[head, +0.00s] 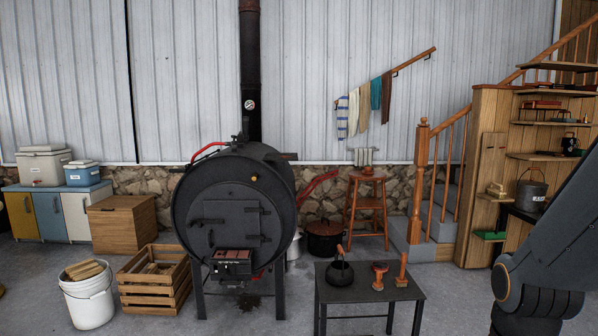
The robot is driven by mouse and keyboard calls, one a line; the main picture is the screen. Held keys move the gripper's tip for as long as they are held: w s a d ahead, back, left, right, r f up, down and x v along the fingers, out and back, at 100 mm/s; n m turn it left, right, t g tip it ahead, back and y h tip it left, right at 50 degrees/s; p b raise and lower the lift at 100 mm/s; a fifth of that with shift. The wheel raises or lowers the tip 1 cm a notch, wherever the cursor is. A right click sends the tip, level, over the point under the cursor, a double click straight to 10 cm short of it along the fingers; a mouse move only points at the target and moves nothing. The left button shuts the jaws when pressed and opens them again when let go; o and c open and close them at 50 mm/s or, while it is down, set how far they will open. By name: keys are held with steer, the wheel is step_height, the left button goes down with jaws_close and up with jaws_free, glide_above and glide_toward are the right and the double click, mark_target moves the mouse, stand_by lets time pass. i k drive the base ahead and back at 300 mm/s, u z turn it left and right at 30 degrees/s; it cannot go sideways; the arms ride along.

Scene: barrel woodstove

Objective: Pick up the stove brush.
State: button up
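A dark low table (350,305) stands in front, right of the barrel stove (235,195). An upright orange-handled tool (402,272) with a pale base stands near the table's right end and looks like a brush. Left of it is a shorter red-orange item (379,277) whose kind I cannot tell. A wooden brush-like item (496,191) also sits on a small ledge of the wood panel at right. I cannot tell for certain which is the stove brush. My dark arm shows at the right edge; my gripper is not in view.
A round black pot (340,274) with an orange-handled tool by it is on the table's left part. A wooden stool (367,205) and stairs (405,235) stand behind. A crate (155,283) and white bucket (88,300) are at left. Floor right of the table is clear.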

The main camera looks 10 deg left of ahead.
mark_target(402, 282)
steer(key=u, duration=0.1)
steer(key=i, duration=2.55)
steer(key=z, duration=0.2)
